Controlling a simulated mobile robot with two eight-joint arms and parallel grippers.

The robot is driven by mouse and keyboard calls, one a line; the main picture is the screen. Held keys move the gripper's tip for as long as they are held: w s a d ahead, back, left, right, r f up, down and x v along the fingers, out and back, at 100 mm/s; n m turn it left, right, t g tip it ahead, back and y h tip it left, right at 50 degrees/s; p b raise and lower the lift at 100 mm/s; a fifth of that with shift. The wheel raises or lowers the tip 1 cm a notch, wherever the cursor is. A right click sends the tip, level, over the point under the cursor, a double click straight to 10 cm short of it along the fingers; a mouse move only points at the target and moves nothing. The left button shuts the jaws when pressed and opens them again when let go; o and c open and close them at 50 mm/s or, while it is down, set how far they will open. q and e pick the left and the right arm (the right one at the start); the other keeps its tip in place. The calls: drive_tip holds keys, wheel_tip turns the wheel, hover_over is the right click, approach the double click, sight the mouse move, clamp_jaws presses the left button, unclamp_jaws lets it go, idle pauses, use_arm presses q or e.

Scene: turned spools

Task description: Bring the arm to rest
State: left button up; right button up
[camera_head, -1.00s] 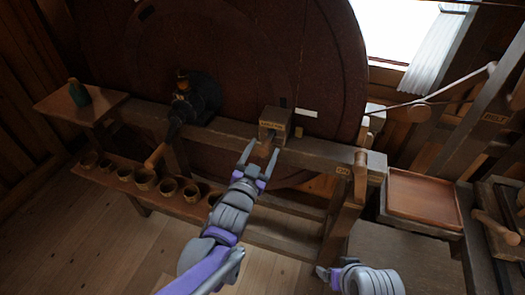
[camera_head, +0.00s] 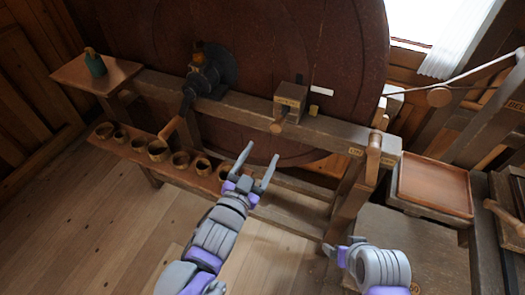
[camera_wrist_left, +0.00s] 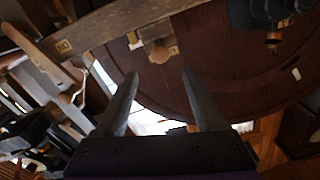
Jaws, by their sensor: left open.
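My left gripper (camera_head: 260,158) is open in the head view, with nothing between its fingers. It is in front of the lathe bench beam (camera_head: 240,110), below and left of the wooden block (camera_head: 291,97) on it. In the left wrist view the two dark fingers of the left gripper (camera_wrist_left: 160,76) stand apart and empty. My right gripper (camera_head: 340,248) is low at the bottom right of the head view, and its jaw gap is not clear.
A shelf (camera_head: 135,152) with several small round cups runs along the left. A green bottle (camera_head: 95,64) stands on a side board at the upper left. A reddish tray (camera_head: 434,187) is at the right. The floor (camera_head: 90,225) at lower left is clear.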

idle(0.4)
use_arm(q)
drive_tip(key=s+a+f+n+g+y+p, duration=0.1)
drive_tip(key=s+a+f+n+g+y, duration=0.4)
drive_tip(key=s+a+f+g, duration=0.6)
drive_tip(key=s+a+f+n, duration=0.1)
drive_tip(key=s+a, duration=0.1)
drive_tip(key=s, duration=0.2)
drive_tip(key=shift+s+a+f+n+g+y, duration=0.15)
drive_tip(key=shift+s+a+n+g+y, duration=0.15)
drive_tip(key=shift+g, duration=0.1)
use_arm(e)
drive_tip(key=shift+w+r, duration=0.25)
drive_tip(key=shift+r, duration=0.6)
